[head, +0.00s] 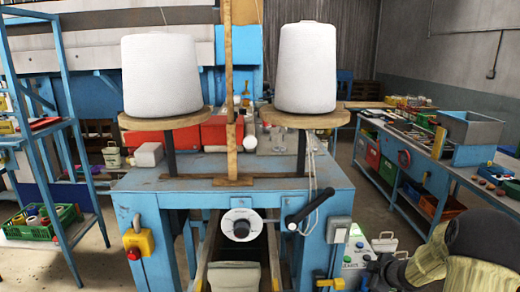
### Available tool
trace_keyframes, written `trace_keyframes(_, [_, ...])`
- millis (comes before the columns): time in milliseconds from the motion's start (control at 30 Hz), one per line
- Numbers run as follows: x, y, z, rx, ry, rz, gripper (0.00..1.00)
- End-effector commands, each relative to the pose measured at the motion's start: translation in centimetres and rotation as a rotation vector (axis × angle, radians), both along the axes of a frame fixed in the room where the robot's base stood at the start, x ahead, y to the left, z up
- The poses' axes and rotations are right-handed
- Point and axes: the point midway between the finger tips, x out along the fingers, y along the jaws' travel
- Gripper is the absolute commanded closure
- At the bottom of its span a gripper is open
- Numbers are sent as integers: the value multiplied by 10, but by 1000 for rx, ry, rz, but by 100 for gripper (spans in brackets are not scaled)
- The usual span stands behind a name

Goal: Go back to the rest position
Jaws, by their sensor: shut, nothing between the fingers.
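My arm comes in at the lower right, with a dark rounded joint and a beige sleeve. My gripper (382,270) is the small dark end left of the sleeve, low in the head view. It is shut and empty, in front of the right side of the blue machine stand (270,183). Its fingertips are small and hard to make out.
Two white thread cones (160,75) (305,68) stand on round wooden plates above the stand. A black crank handle (310,207) juts from its front. A blue shelf rack (60,150) is left, a long workbench (455,172) right. Floor shows between stand and workbench.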

Motion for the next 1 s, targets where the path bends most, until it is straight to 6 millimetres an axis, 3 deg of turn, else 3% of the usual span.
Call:
trace_keyframes(367, [-13,23,13,9,59,-132,100])
trace_keyframes(667, [-47,56,28,39,150,-322,100])
trace_keyframes(867, [-107,99,37,105,272,-539,100])
trace_keyframes(1000, [-163,130,39,177,380,-695,100])
